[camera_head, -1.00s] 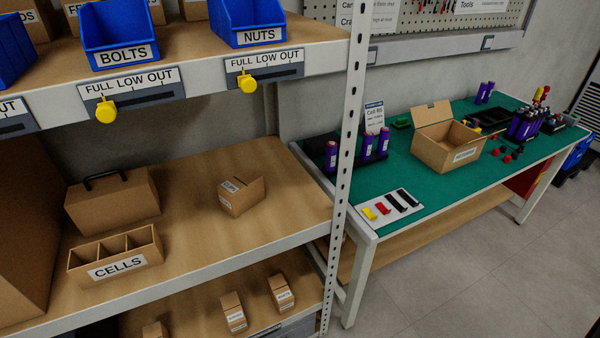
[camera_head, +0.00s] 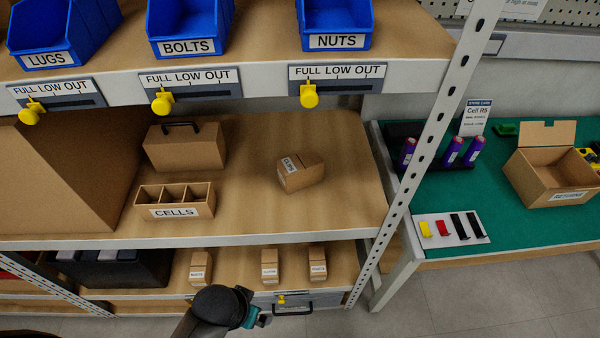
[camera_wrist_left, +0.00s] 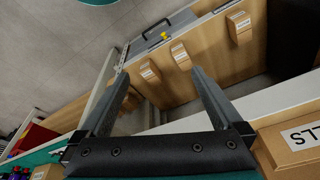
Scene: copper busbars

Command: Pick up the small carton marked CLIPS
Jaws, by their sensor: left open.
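The small carton marked CLIPS (camera_head: 304,176) sits on the middle shelf board, right of its centre, turned at an angle with its white label facing front-left. It stands apart from other things and I cannot make it out in the left wrist view. My left arm reaches in at the bottom of the head view, in front of the lower shelf, below and left of the carton; its fingers are not clear there. In the left wrist view my left gripper (camera_wrist_left: 158,75) is open, with nothing between its fingers. My right gripper is not in view.
The divided CELLS box (camera_head: 174,199) and a handled carton (camera_head: 185,150) stand left on the same shelf (camera_head: 240,140). Blue bins (camera_head: 190,28) stand above. A perforated post (camera_head: 425,150) edges the shelf's right side. Several small cartons (camera_head: 270,266) stand below. The board around CLIPS is clear.

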